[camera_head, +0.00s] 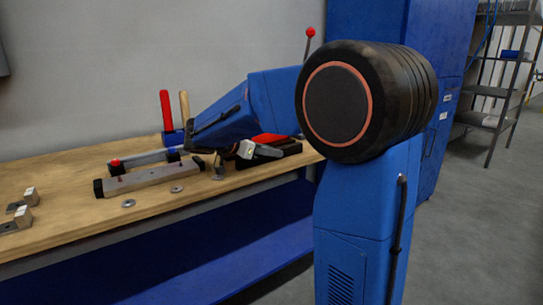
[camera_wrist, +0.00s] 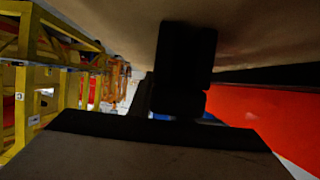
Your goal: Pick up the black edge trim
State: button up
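I cannot surely single out the black edge trim. In the head view a dark, flat-looking piece (camera_head: 268,158) lies at the right end of the bench, partly hidden behind my wrist. My gripper (camera_head: 258,151) is low over the bench beside it; whether they touch is unclear. In the wrist view a dark block fills the upper middle, and a black strip (camera_wrist: 160,130) crosses the lower part above a grey-brown surface. I cannot tell if the block is my gripper's fingers, or whether anything is held.
The wooden workbench (camera_head: 70,222) carries a grey bar (camera_head: 150,178) with black ends, washers, small metal brackets (camera_head: 22,216) and upright red and wooden handles (camera_head: 166,108). A blue cabinet (camera_head: 440,110) and shelving (camera_head: 490,95) stand right. The wrist view shows yellow framing (camera_wrist: 22,105) and a red panel (camera_wrist: 270,110).

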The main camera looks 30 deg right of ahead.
jog(key=shift+r, duration=0.1)
grip_shut()
notch_tip(320, 180, up, 10)
jog(key=shift+f, duration=0.1)
dwell(0.7)
